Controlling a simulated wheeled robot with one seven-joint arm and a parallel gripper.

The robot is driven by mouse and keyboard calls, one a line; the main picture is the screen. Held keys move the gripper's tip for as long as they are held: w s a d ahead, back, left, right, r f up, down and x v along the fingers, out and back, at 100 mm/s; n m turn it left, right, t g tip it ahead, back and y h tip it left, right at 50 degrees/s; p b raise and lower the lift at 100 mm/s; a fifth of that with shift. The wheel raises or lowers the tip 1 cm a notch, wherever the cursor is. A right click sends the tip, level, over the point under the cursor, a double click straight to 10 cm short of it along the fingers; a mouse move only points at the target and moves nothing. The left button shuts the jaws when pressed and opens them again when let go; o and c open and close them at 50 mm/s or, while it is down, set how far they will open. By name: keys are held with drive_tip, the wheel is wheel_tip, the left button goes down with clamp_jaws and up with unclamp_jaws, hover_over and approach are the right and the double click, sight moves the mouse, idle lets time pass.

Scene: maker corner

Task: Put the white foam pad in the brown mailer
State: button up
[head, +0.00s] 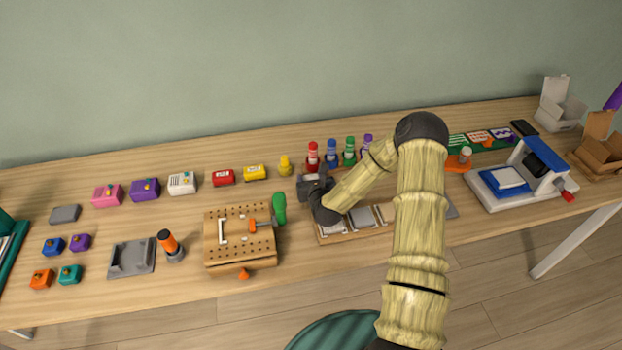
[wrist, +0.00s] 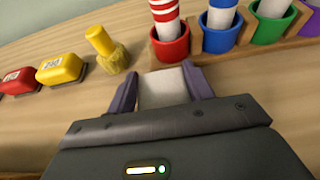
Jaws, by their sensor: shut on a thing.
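My gripper (head: 311,184) is over the middle of the table, just in front of the row of coloured holders. In the wrist view, the white foam pad (wrist: 164,88) sits between the two purple-grey fingers of my gripper (wrist: 163,84), which are shut on it. In the head view the pad is hard to make out behind the gripper. The brown mailer (head: 604,153) is an open cardboard box with its lid up, at the far right of the table, well away from my gripper.
A white open box (head: 562,112) stands behind the mailer. A white and blue press (head: 520,180) stands left of it. Red (head: 313,158), blue and green holders stand behind my gripper. A wooden tray (head: 357,235) lies in front. A pegboard block (head: 240,240) is to the left.

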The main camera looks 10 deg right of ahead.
drive_tip(key=shift+f, duration=0.2)
drive_tip(key=o, duration=0.9)
drive_tip(key=shift+r, duration=0.1)
drive_tip(key=shift+r, duration=0.15)
drive_tip(key=v, duration=1.2)
drive_tip(key=shift+b, duration=0.3)
